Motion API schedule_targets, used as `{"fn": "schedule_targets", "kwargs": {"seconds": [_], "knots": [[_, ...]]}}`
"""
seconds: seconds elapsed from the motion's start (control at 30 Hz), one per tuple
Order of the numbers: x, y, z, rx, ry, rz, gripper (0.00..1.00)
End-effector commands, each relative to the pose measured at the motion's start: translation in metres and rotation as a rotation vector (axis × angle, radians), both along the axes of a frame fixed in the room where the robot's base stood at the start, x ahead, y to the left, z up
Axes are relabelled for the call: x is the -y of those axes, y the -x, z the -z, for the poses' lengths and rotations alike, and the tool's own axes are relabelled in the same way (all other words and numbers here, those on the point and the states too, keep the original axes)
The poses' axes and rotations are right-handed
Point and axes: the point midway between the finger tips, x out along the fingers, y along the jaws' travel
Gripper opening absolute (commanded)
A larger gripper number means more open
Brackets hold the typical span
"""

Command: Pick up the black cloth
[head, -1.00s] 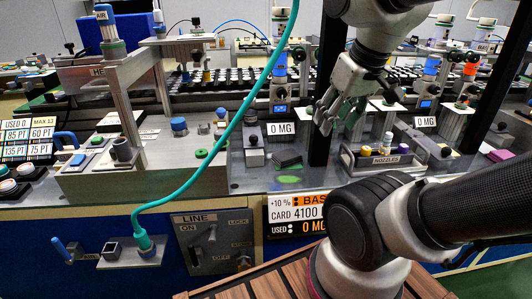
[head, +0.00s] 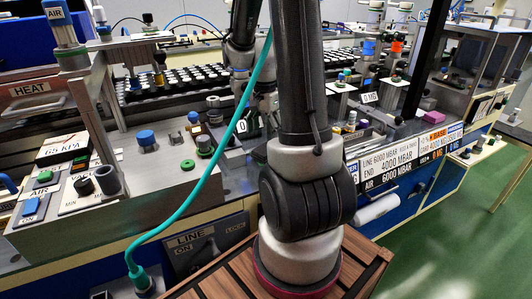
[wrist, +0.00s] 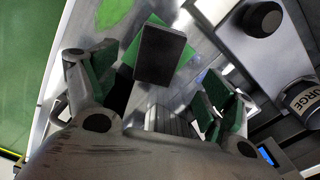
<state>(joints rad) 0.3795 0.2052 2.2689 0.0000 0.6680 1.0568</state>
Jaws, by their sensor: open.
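The black cloth (wrist: 160,53) shows in the wrist view as a dark, flat rectangle lying over a bright green patch (wrist: 185,55) on the metal bench top. My gripper (wrist: 152,85) is open and empty, its green-padded fingers spread to left and right. The cloth lies between and beyond the fingertips, near the top middle of the wrist view, and no finger visibly touches it.
A black knob (wrist: 263,19) on a grey block and a labelled cylinder (wrist: 304,97) stand right of the cloth. In the head view a teal hose (head: 215,150) hangs across, close to my arm. A blue-capped part (head: 145,138) and a green ring (head: 204,144) sit left.

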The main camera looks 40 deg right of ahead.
Motion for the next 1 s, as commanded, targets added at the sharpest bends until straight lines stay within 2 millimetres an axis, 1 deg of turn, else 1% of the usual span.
{"fn": "schedule_targets", "kwargs": {"seconds": [0.3,0.4,0.67,0.7,0.87,0.9,0.93,0.97,1.0], "knots": [[-0.007,0.004,0.047,-0.004,-0.001,-0.003,0.83],[-0.007,0.003,0.056,-0.002,-0.001,-0.004,0.83],[-0.007,0.003,0.058,0.001,0.000,-0.004,0.83],[-0.007,0.003,0.058,0.001,0.000,-0.004,0.76],[-0.007,0.003,0.058,0.001,0.000,-0.004,0.47],[-0.007,0.003,0.058,0.001,0.000,-0.004,0.39],[-0.007,0.003,0.058,0.001,0.000,-0.004,0.34],[-0.007,0.003,0.058,0.001,0.000,-0.004,0.34],[-0.007,0.003,0.058,0.001,0.000,-0.004,0.30]]}}
